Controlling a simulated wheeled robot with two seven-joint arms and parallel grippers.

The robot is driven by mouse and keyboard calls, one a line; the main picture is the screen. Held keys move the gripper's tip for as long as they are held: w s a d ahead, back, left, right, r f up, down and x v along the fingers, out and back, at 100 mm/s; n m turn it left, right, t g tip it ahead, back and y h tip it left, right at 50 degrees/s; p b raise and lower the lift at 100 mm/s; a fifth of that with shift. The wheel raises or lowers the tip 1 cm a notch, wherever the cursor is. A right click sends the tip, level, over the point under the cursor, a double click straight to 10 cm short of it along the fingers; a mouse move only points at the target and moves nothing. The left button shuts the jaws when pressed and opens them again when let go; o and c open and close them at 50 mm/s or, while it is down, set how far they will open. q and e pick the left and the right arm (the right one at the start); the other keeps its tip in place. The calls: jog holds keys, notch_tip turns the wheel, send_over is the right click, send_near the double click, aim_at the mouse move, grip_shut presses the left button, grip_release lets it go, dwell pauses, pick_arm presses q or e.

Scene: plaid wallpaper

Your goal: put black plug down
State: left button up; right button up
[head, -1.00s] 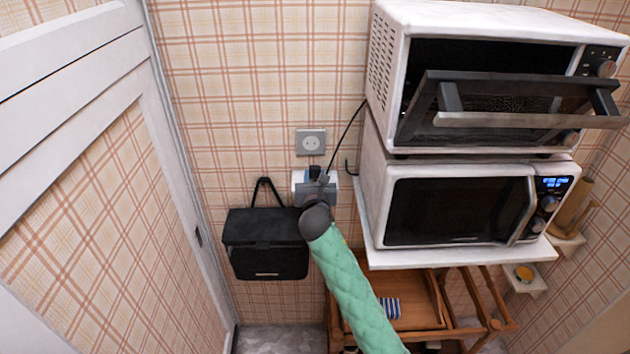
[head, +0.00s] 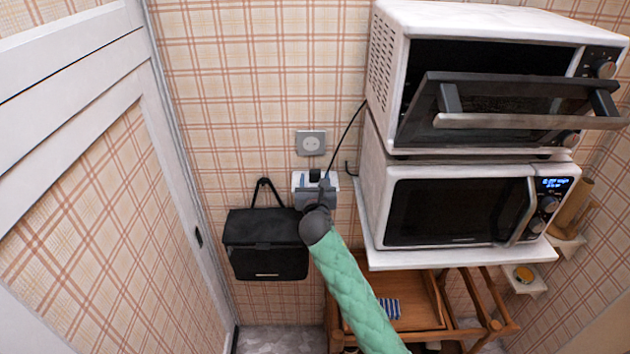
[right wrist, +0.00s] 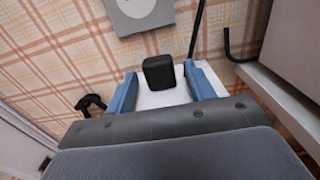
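The black plug (head: 314,175) sits on a small white surface (head: 301,180) on the wall, just below the grey socket (head: 311,143). In the right wrist view the black plug (right wrist: 159,72) stands between the two blue fingers, with a gap on each side. My right gripper (head: 316,184) is open around the plug, and its fingertips (right wrist: 161,84) are apart from it. A black cable (head: 347,135) runs from beside the upper oven down towards the plug; where it joins the plug is unclear. My left gripper is not in view.
A black bag (head: 265,245) hangs on the wall left of my gripper. A microwave (head: 465,208) with an upper oven (head: 500,85), its door ajar, stands on a white shelf (head: 455,255) to the right. A dark hook (head: 349,168) is close by.

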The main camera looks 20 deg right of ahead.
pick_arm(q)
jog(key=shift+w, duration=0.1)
pick_arm(e)
jog(key=shift+r, duration=0.1)
jog(key=shift+r, duration=0.3)
jog(key=shift+s+r, duration=0.1)
jog(key=shift+s, duration=0.1)
pick_arm(q)
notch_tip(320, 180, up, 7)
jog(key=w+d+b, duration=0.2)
jog(key=b, duration=0.1)
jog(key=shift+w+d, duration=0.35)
pick_arm(e)
jog(key=v, duration=1.1)
jog(key=shift+s, duration=0.25)
jog(key=shift+a+r, duration=0.1)
jog(key=shift+a, duration=0.05)
